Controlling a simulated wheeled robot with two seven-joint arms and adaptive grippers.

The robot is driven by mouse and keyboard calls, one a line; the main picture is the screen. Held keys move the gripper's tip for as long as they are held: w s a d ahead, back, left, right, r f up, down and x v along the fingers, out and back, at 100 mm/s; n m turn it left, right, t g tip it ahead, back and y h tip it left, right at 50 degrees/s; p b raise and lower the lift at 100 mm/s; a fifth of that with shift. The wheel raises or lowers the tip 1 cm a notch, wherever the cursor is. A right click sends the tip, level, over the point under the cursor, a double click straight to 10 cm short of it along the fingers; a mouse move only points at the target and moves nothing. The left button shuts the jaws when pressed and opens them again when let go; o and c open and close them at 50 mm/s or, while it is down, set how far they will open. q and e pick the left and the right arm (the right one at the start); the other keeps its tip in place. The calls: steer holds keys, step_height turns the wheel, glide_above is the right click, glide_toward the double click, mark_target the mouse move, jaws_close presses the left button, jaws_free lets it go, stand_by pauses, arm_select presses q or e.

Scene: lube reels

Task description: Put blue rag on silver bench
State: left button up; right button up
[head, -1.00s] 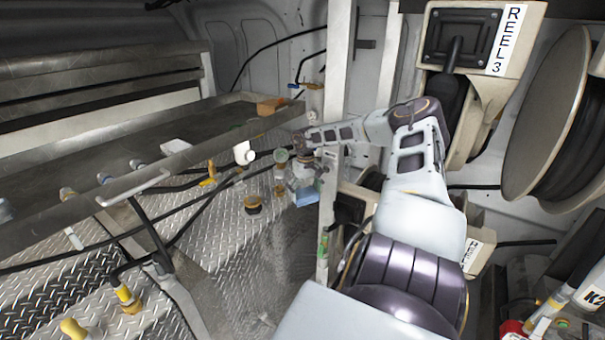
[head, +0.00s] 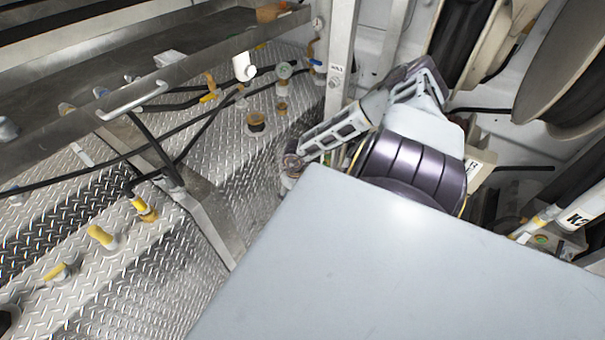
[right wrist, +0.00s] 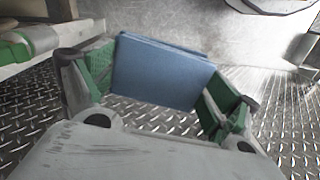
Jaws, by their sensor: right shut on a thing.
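My right gripper (right wrist: 158,84) is shut on the blue rag (right wrist: 163,66), a folded flat block between its green finger pads in the right wrist view. The rag is held over silver diamond-plate metal. In the head view my right wrist shows low by the side of the plating, and its fingers and the rag are hidden there. A silver metal bench (head: 210,62) with a raised rim is at the upper left, above the plating. My left gripper is not in view.
Diamond plating (head: 165,265) carries several yellow-handled valves and a brown cap (head: 256,121). Black hoses cross in front of the bench. A white post (head: 341,60) and hose reels (head: 575,85) stand to the right. My own light-grey part covers the lower right.

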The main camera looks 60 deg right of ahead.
steer(key=a+f+n, duration=0.1)
steer(key=a+f, duration=0.2)
steer(key=a, duration=0.6)
steer(key=w+a+r, duration=0.1)
steer(key=w+a, duration=0.3)
steer(key=a, duration=0.3)
steer(key=w+a+r+n, duration=0.1)
steer(key=w+a, duration=0.3)
steer(key=a, duration=0.4)
steer(key=w+a+r+n, duration=0.1)
steer(key=w+a+r, duration=0.1)
steer(key=w+a, duration=0.2)
steer(key=a, duration=0.3)
steer(key=shift+a+r, duration=0.25)
steer(key=shift+a, duration=0.05)
